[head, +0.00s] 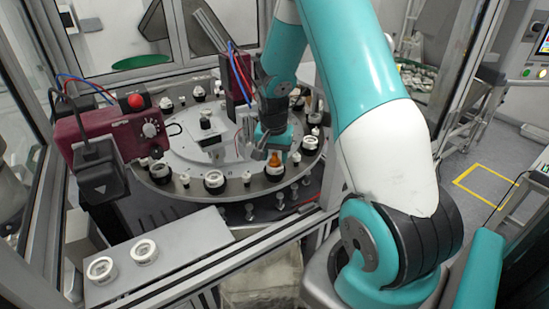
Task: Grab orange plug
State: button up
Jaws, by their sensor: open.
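An orange plug (274,159) stands in a holder near the front rim of the round indexing table (205,154). My gripper (257,148) is over the table, just above and to the left of the plug. Its jaws are open and look empty, but they show small and are partly hidden by my own wrist. I cannot tell whether a finger touches the plug.
Several black and white caps and holders ring the table. A maroon box with a red button (137,101) hangs at the left. Two white rings (145,251) lie on a grey shelf (190,246) at the front left. Metal frame posts surround the cell.

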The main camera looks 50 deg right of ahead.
jog(key=c, duration=0.5)
